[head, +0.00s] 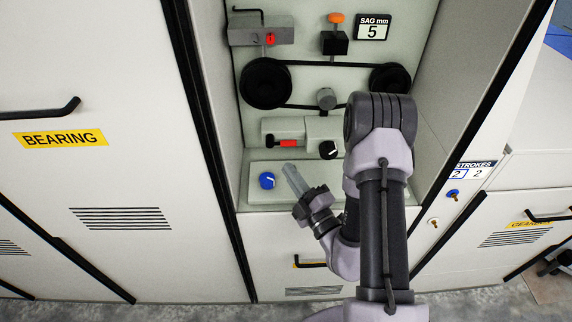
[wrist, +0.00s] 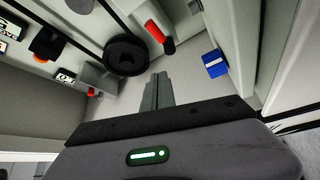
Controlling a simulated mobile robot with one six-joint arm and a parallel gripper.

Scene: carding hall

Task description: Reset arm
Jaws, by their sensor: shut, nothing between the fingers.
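My gripper (head: 295,180) is in front of the lower ledge of an open machine bay (head: 350,60). Its fingers are together and empty, pointing up and left, just right of a blue knob (head: 267,180). In the wrist view the closed fingers (wrist: 157,92) point into the bay, with the blue knob (wrist: 215,64) to their right, apart from them. My arm covers part of the bay's right side and the panel below.
The bay holds a belt on two black pulleys (head: 266,83), a red-handled part (head: 287,143), a black knob (head: 328,149), an orange knob (head: 336,18) and a "SAG mm 5" display (head: 372,27). A "BEARING" door (head: 120,190) stands left. A "STROKES" counter (head: 468,172) is right.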

